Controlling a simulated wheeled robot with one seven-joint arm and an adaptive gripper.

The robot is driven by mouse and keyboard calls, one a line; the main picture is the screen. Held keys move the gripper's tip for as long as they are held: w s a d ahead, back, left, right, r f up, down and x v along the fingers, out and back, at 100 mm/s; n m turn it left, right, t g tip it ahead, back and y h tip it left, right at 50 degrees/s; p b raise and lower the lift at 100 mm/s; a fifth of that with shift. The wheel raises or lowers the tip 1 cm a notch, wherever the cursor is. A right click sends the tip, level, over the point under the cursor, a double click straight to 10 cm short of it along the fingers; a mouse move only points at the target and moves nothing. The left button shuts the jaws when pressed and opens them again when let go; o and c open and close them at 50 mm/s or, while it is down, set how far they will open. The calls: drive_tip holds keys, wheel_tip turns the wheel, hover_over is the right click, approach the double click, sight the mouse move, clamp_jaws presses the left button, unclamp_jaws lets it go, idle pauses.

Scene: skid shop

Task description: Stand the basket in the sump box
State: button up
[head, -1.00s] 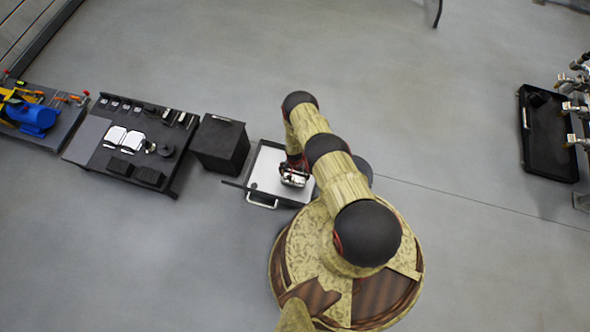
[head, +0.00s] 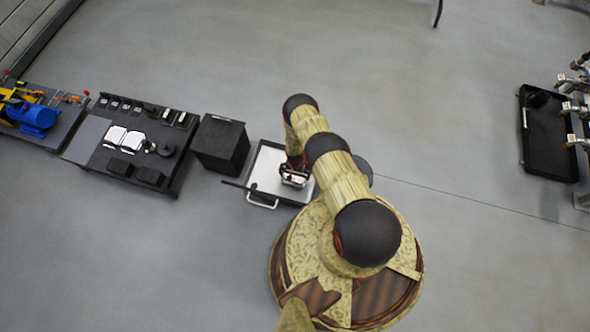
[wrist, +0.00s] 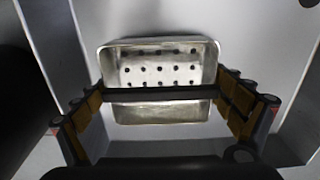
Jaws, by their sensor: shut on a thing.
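The basket (wrist: 160,72) is a small shiny metal tray with several round holes in its floor and a dark bar across it. My gripper (wrist: 163,100) is shut on it, with a finger at each end of that bar. In the head view, my gripper (head: 294,168) and the basket (head: 294,181) are over the light-topped cart, partly under my arm. I cannot tell whether the basket touches the cart top. No box is clearly marked as the sump box; a dark box (head: 220,146) stands left of the cart.
The cart (head: 268,170) has a white handle at its front. Left are a dark bench (head: 92,142) with parts and another with a blue motor (head: 38,117). A shallow black tray (head: 548,145) lies at the far right beside metal valves.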

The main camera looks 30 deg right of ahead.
drive_tip(key=shift+f, duration=0.4)
idle(0.4)
drive_tip(key=o, duration=0.9)
drive_tip(key=shift+r, duration=0.15)
drive_tip(key=shift+r+p, duration=2.7)
drive_tip(key=shift+r, duration=1.2)
